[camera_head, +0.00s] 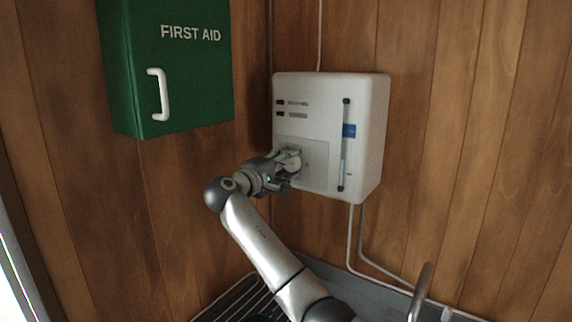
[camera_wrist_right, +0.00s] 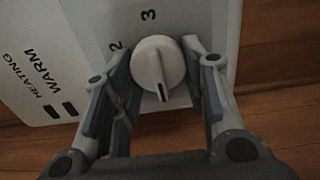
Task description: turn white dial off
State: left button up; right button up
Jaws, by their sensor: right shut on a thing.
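The white dial (camera_head: 292,160) sits low on the left of the front of a white wall heater box (camera_head: 360,130). In the right wrist view the white dial (camera_wrist_right: 157,62) shows close up, with a dark mark on its edge towards the bottom of the picture. The digits 2 and 3 are printed beside it. My right gripper (camera_head: 285,170) is at the dial. Its fingers (camera_wrist_right: 160,75) are shut on the dial from both sides. The fingers partly hide the dial's surroundings. My left gripper is not in view.
A green first aid cabinet (camera_head: 180,70) with a white handle hangs at the upper left. A ridged drainer (camera_head: 245,300) and a curved tap (camera_head: 420,290) are at the bottom.

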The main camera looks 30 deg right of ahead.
jog(key=shift+f, duration=0.1)
jog(key=o, duration=1)
jog(key=v, duration=1.2)
